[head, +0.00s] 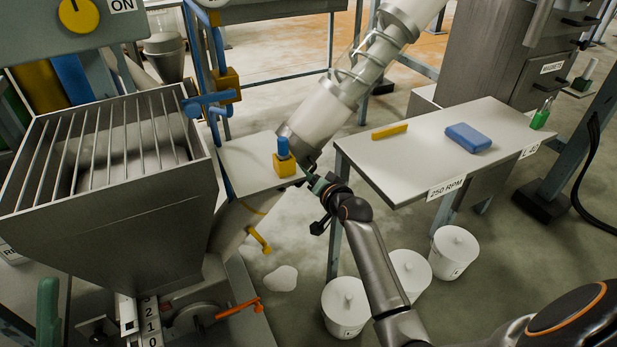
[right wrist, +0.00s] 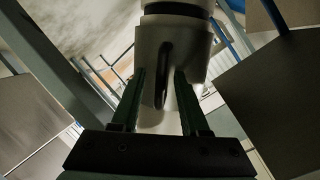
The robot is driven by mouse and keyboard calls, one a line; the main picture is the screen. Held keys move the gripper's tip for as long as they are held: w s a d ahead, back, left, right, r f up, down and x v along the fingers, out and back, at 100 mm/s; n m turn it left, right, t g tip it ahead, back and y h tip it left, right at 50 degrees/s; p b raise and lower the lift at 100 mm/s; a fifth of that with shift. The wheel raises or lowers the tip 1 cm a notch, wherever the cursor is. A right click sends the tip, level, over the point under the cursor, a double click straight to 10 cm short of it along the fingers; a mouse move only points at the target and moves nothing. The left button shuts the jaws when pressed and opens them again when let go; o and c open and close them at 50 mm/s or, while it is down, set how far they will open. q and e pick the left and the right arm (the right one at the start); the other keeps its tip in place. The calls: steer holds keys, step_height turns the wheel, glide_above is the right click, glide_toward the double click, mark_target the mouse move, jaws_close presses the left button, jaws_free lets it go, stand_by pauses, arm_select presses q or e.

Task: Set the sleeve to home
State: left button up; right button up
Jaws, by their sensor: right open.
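The sleeve (head: 318,118) looks like the pale grey cylinder around the lower part of the slanted clear auger tube (head: 362,72). In the right wrist view a pale cylinder, apparently the sleeve (right wrist: 190,52), fills the middle, with a dark upright handle (right wrist: 163,75) on its near side. My right gripper (head: 312,172) is just below the sleeve's lower end in the head view. In the right wrist view its two green fingers (right wrist: 160,78) are apart, with the handle between them. I cannot tell whether either finger touches it. My left gripper is not in view.
A grated hopper (head: 150,230) stands at left. A yellow block with a blue knob (head: 284,164) sits on a small plate beside the gripper. A table (head: 400,165) at right bears a blue block (head: 468,137) and yellow bar (head: 390,131). White buckets (head: 345,307) stand below.

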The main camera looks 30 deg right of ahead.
jaws_close()
stand_by(0.3)
stand_by(1.1)
